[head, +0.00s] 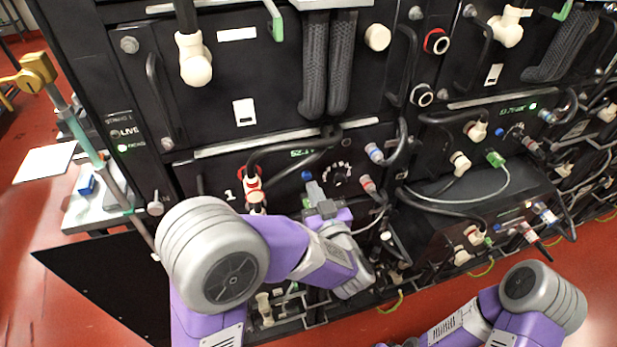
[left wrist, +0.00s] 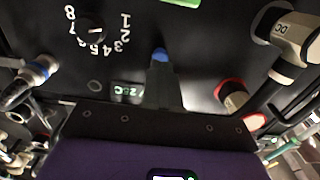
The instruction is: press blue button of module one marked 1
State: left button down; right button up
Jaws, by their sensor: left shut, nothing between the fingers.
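Module one is a black panel with a white "1" (head: 229,195) at its left. Its small blue button (head: 307,176) sits between a red-ringed connector (head: 250,183) and a round dial (head: 339,177). My left gripper (head: 316,190) is shut and empty, with its tip right by the button. In the left wrist view, turned upside down, the grey fingers (left wrist: 163,88) point at the blue button (left wrist: 159,54) and overlap its lower edge. I cannot tell whether they touch it. My right gripper is out of view; only part of that arm shows at lower right.
A second module with a green connector (head: 495,158) stands to the right. Cables and a looped handle (head: 398,142) stick out near the dial. In the left wrist view a red connector (left wrist: 231,94) and a numbered dial (left wrist: 91,29) flank the fingers. Red floor (head: 450,310) lies in front.

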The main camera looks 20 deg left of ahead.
pick_arm(q)
jog(key=v, duration=0.5)
jog(key=shift+s+d, duration=0.1)
dwell(0.7)
